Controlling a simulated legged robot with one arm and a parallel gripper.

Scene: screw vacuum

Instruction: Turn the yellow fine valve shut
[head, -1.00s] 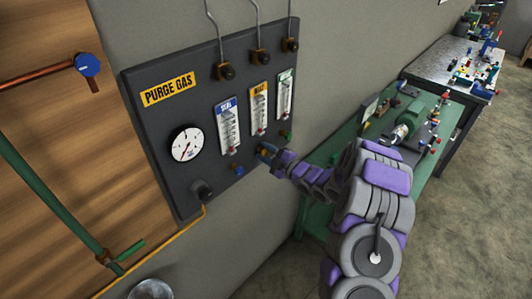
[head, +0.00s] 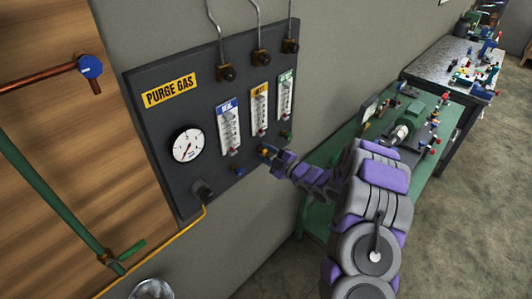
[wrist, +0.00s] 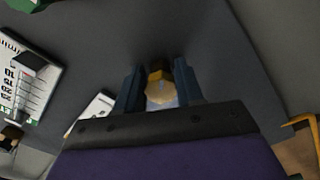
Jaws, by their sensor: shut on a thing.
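The yellow fine valve (wrist: 160,90) shows in the wrist view between the two dark blue fingers of my gripper (wrist: 158,92). Its pale knob face lies between the fingertips. In the head view my gripper (head: 270,153) is at the lower right of the dark purge gas panel (head: 180,125), under the yellow-labelled flowmeter (head: 259,110). My gripper is shut on the yellow valve, and a bit of its yellow shows there. The fingers hide most of the valve in the head view.
A round gauge (head: 187,145) is at the panel's left. A green bench (head: 320,212) with equipment stands behind my arm.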

